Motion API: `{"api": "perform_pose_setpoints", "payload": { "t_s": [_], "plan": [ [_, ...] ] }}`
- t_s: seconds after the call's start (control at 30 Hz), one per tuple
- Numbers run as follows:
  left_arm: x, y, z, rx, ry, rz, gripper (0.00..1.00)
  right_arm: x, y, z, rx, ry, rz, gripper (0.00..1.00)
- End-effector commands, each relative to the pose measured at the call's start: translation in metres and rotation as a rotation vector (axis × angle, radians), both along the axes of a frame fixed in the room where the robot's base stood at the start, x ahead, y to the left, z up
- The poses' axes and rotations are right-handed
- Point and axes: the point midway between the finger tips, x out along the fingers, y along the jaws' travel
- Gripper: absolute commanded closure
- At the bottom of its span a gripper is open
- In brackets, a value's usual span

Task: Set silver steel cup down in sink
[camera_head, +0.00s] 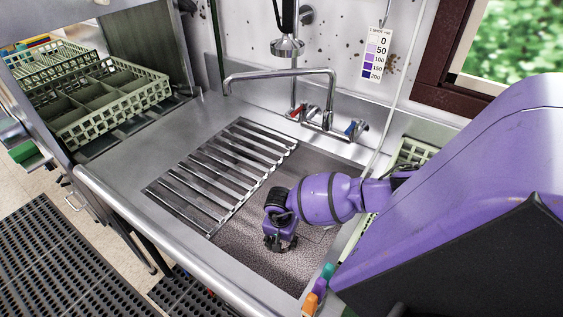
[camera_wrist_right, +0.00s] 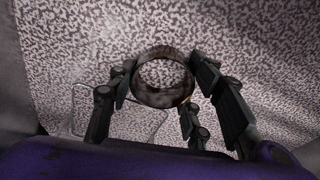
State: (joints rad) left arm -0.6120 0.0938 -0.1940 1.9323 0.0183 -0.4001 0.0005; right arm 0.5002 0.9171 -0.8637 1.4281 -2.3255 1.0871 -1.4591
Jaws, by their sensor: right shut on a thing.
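In the right wrist view, a round, open-topped cup (camera_wrist_right: 163,92) with a mottled, brownish-grey metal rim sits between the fingers of my right gripper (camera_wrist_right: 162,97). The gripper is shut on it. The speckled sink (camera_head: 270,256) floor shows around and below the cup; whether the cup touches the floor I cannot tell. In the head view my right gripper (camera_head: 279,245) reaches down into the basin from the right, and the cup is hidden behind it. My left gripper is in neither view.
A slatted metal rack (camera_head: 225,170) covers the sink's left part. A faucet (camera_head: 280,75) and spray head (camera_head: 287,47) hang behind. A dish rack (camera_head: 100,105) stands at the left. A thin wire outline (camera_wrist_right: 150,122) lies near the gripper. Coloured items (camera_head: 318,288) stand at the front right rim.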

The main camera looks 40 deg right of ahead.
Motion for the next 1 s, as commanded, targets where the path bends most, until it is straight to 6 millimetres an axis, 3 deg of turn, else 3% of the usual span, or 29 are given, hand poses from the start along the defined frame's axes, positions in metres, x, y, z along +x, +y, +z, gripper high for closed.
{"api": "perform_pose_setpoints", "payload": {
  "t_s": [0.2, 0.23, 0.37, 0.73, 1.0],
  "plan": [
    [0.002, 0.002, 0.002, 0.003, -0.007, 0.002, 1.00, 0.000, 0.000, -0.003, 0.000, -0.001, 0.000, 0.77],
    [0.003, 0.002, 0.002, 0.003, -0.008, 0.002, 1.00, 0.000, 0.000, -0.003, 0.000, -0.001, 0.000, 0.50],
    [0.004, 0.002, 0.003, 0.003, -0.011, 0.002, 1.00, 0.001, 0.000, -0.003, 0.000, -0.001, 0.000, 0.35],
    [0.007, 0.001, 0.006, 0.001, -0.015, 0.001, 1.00, 0.002, 0.000, 0.003, 0.000, -0.005, -0.002, 0.35],
    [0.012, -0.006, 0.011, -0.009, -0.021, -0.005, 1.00, 0.000, 0.003, 0.051, -0.001, -0.008, 0.003, 0.35]
  ]
}}
